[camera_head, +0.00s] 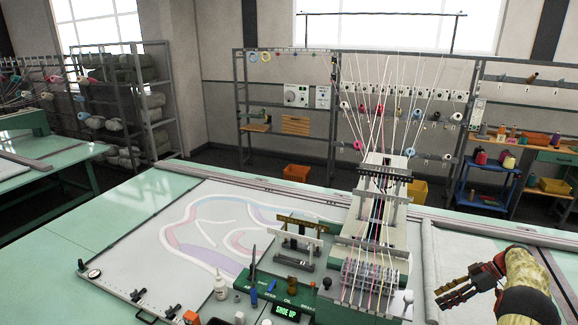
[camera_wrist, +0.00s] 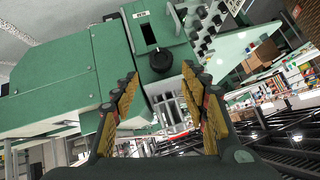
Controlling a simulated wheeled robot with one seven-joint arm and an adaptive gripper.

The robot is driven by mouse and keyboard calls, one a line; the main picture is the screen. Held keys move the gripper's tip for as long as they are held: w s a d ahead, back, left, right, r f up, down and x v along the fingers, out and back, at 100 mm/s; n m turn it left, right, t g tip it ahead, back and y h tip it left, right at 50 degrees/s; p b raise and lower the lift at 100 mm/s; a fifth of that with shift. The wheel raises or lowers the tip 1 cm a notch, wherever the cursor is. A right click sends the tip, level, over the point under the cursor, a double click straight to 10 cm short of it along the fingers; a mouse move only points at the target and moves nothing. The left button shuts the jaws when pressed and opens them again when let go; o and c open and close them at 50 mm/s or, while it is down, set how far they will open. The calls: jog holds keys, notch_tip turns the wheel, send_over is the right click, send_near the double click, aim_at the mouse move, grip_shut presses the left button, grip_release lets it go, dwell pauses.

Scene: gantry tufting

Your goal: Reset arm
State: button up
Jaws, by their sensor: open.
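My gripper (camera_head: 447,292) is at the right of the head view, over the pale surface right of the tufting machine head (camera_head: 375,270). In the wrist view my gripper (camera_wrist: 160,82) is open, its two gold-padded fingers apart with nothing held between them. Beyond the fingers, the wrist view shows a green machine housing (camera_wrist: 60,75) with a black knob (camera_wrist: 161,60). I cannot tell whether the fingers touch it.
Threads run up from the machine head to a rack (camera_head: 405,92). The patterned cloth (camera_head: 140,230) lies flat farther left. A blue cart (camera_head: 485,185) stands behind.

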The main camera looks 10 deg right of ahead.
jog(key=w+d+f+t+h, duration=0.4)
jog(key=w+d+t, duration=0.15)
jog(key=w, duration=0.45)
jog(key=w+d+r+m+t+h+b, duration=0.2)
jog(key=w+d+r+m+h+b, duration=0.15)
jog(key=d+r+m+h, duration=0.5)
jog(key=s+a+m+g+h+b, duration=0.35)
jog(key=s+a+g+b, duration=0.45)
jog(key=s+a, duration=1.05)
jog(key=s+a+f+t+y+b, duration=0.1)
jog(key=s+a+b, duration=0.6)
jog(key=a, duration=0.7)
jog(key=s+a+f+n+t+y+b, duration=0.1)
jog(key=s+a+f+y+b, duration=0.2)
jog(key=s+a+b, duration=0.3)
jog(key=s+a+f+t+y+b, duration=0.1)
jog(key=s+a+f+y+b, duration=0.2)
jog(key=a, duration=1.8)
jog(key=s+f+b, duration=0.1)
jog(key=s+b, duration=0.3)
jog(key=s, duration=0.4)
jog(key=shift+a+f+b, duration=0.3)
jog(key=shift+a+b, duration=0.05)
